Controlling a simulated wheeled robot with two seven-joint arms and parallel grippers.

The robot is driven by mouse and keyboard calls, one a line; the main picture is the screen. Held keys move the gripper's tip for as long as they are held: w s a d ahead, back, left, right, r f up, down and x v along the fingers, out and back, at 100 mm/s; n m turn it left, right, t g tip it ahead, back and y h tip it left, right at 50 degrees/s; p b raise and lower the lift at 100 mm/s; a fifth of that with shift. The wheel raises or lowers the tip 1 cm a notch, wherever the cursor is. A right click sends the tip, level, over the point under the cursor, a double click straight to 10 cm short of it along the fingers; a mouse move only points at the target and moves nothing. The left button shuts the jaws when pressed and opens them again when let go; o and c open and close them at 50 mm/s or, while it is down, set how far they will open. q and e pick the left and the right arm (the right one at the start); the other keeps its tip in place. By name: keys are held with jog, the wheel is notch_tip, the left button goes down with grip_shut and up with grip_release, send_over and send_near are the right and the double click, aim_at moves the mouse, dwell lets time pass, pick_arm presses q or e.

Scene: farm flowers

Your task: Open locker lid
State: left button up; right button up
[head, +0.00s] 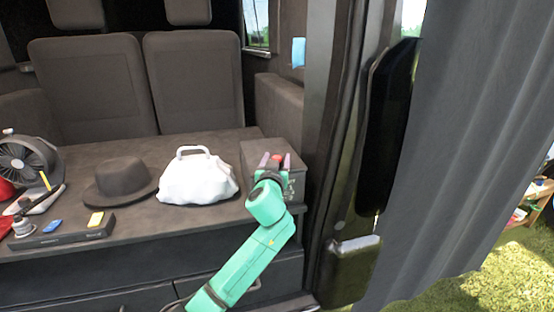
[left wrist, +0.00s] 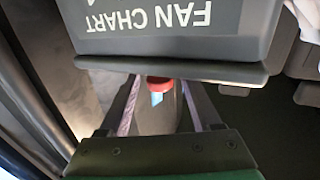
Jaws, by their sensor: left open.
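The locker is a dark grey box (head: 290,152) at the right end of the counter in the head view, beside the van's door pillar. My left gripper (head: 275,160) is at its top and front, with its fingers apart. In the left wrist view, a grey panel with "FAN CHART" lettering (left wrist: 170,25) and a projecting lip lies just beyond the fingertips of my left gripper (left wrist: 160,85). A small red and blue piece (left wrist: 158,83) shows between the fingers. I cannot tell whether the fingers touch the lip. My right gripper is out of view.
On the counter stand a white bag (head: 198,180), a dark hat (head: 120,182), a fan (head: 28,160) and a dark tray (head: 65,235) with small items. A grey curtain (head: 465,130) hangs at the right. Seats (head: 195,82) stand behind the counter.

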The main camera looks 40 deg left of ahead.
pick_arm(q)
jog(key=shift+w+a, duration=0.15)
jog(key=shift+w, duration=0.05)
grip_shut()
dwell(1.3)
